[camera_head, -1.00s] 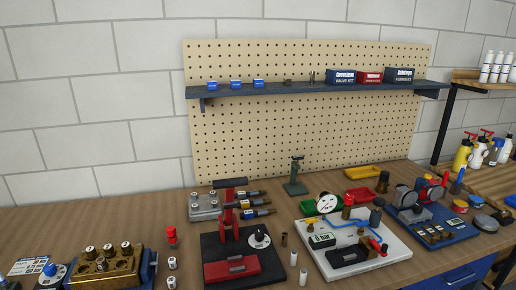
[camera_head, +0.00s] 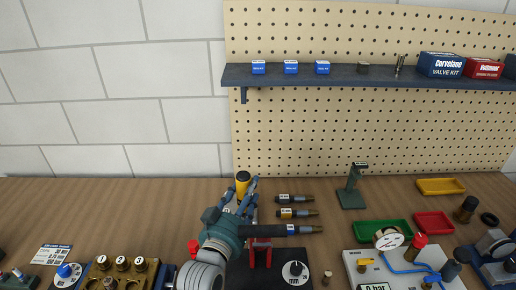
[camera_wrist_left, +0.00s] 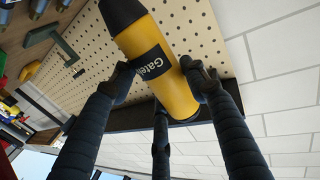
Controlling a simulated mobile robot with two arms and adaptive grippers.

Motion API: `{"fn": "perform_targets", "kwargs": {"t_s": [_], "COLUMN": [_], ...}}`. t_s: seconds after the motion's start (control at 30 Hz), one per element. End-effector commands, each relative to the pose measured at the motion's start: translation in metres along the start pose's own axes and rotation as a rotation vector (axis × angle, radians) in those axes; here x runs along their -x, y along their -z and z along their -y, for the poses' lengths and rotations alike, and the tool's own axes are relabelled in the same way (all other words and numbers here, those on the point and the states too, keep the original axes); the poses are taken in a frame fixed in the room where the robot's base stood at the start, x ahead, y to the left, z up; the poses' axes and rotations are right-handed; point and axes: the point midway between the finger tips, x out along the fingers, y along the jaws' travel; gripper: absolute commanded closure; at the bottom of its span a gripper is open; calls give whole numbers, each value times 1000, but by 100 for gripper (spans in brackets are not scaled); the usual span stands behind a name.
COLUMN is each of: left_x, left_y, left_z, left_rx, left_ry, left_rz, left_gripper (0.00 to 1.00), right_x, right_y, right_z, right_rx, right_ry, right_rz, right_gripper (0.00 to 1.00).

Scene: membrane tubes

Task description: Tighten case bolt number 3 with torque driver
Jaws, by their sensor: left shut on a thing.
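My left gripper (camera_head: 241,193) is shut on a yellow cylindrical tool (camera_head: 243,181) with a dark end, behind the red press. In the left wrist view the same tool (camera_wrist_left: 169,68) fills the space between the dark fingers and carries a black label, partly readable as "Gatel". I cannot tell from its visible part whether it is the torque driver. A brass case (camera_head: 133,274) with several pale-topped bolts (camera_head: 121,263) stands at the lower left, cut by the frame edge. The bolt numbers are too small to read surely. My right gripper is not in view.
A red press (camera_head: 260,255) stands just right of my left arm. Dark brass-ended tools (camera_head: 297,213) lie beyond it. A green stand (camera_head: 351,190), a green tray (camera_head: 383,230) and a white fixture board (camera_head: 353,262) are to the right. The bench's back left is clear.

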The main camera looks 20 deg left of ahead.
Motion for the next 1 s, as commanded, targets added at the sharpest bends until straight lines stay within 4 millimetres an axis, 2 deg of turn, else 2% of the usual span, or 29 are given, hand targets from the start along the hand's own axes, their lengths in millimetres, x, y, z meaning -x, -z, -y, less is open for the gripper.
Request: {"fn": "perform_targets", "kwargs": {"t_s": [0.03, 0.2, 0.3, 0.47, 0.73, 0.93, 1.0], "left_x": [-20, -61, -72, -76, -76, -75, -75], "left_y": [22, 42, 48, 48, 48, 51, 42], "left_z": [3, 8, 10, 11, 11, 11, 11], "left_rx": [-1, 3, 4, 4, 4, 3, 3], "left_ry": [0, -3, -3, -3, -3, -2, -2], "left_rz": [-11, -8, -7, -5, -6, -4, -3], "left_gripper": [91, 91, 91, 91, 91, 91, 91], "right_x": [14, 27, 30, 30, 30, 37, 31], "right_y": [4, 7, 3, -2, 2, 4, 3], "right_z": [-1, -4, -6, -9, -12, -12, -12], "right_rx": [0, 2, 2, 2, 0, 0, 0], "right_ry": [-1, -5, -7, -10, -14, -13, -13], "right_rz": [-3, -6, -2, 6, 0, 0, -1], "right_gripper": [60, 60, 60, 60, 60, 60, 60]}}
